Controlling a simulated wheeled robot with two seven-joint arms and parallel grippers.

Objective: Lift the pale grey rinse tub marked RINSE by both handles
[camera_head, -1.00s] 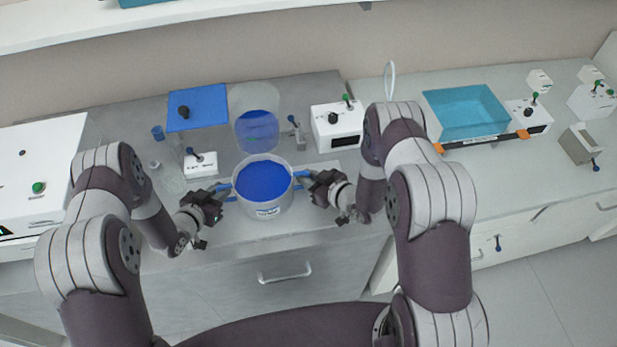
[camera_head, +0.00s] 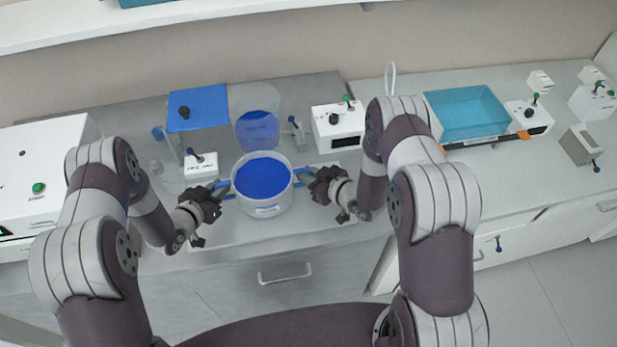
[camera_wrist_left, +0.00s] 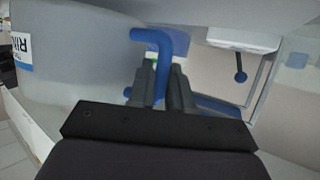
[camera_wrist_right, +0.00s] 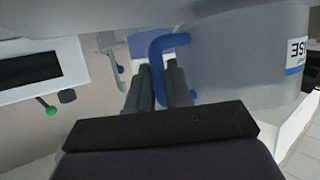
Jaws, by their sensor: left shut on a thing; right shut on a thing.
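The pale grey round rinse tub (camera_head: 268,208) holds blue liquid (camera_head: 263,178) and has a blue handle on each side. My left gripper (camera_head: 222,191) is shut on the left blue handle (camera_wrist_left: 168,42). My right gripper (camera_head: 313,182) is shut on the right blue handle (camera_wrist_right: 163,45). Part of the tub's label shows in the left wrist view (camera_wrist_left: 22,50) and in the right wrist view (camera_wrist_right: 296,55). The tub looks level. The head view does not clearly show a gap beneath it, but the wrist views show bench surface below its bottom edge.
Behind the tub stand a clear container with blue liquid (camera_head: 257,132) and a blue-topped stand (camera_head: 198,106). A small white box (camera_head: 201,166) is close behind my left gripper. A white device (camera_head: 338,127) stands behind right.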

